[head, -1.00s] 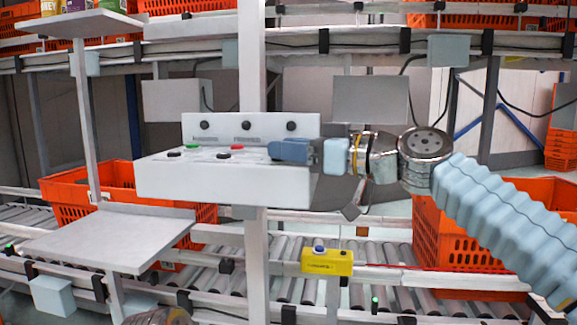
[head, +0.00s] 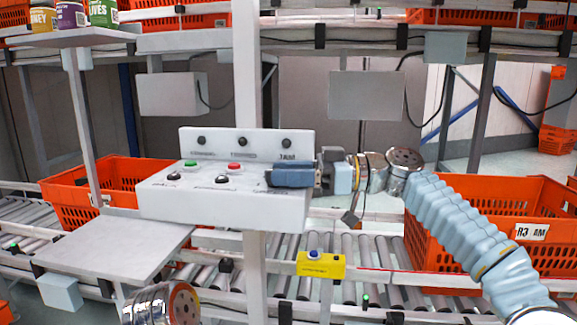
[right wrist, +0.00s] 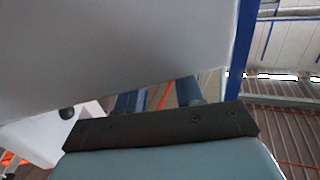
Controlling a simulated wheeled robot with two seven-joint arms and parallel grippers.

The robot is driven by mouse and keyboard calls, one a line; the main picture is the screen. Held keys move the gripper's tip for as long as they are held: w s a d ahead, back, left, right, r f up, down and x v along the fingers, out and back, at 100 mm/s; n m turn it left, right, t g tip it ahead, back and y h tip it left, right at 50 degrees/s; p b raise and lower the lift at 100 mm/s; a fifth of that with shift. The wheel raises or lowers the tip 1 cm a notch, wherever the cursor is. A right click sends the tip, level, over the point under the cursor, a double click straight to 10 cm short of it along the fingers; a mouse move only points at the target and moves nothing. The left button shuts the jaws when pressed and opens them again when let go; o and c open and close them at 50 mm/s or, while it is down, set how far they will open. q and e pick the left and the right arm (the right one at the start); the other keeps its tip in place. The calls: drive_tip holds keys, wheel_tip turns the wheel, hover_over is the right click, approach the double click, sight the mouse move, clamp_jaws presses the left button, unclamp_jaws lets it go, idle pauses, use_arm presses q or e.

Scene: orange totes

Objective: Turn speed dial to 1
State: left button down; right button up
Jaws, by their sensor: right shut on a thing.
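The white control box (head: 222,207) stands in the middle of the head view. Its top carries a green button (head: 190,163), a red button (head: 234,167) and two dark dials, one at the left (head: 174,176) and one in the middle (head: 222,179). My right gripper (head: 279,177) reaches in from the right, with its blue fingers low over the right end of the box top. It is shut on the speed dial, which the fingers hide, so its setting cannot be read. In the right wrist view the white box covers the fingertips. My left gripper is out of view.
A raised back panel (head: 222,144) with several black knobs stands behind the box top. A grey post (head: 257,270) runs below the box. A grey shelf (head: 110,248) is at the left. A yellow button box (head: 320,265), roller conveyor and orange totes (head: 480,190) lie beyond.

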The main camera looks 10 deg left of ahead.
drive_tip(key=o, duration=1)
drive_tip(key=shift+o, duration=0.2)
drive_tip(key=v, duration=1.3)
drive_tip(key=shift+d, duration=0.4)
drive_tip(key=shift+w, duration=0.1)
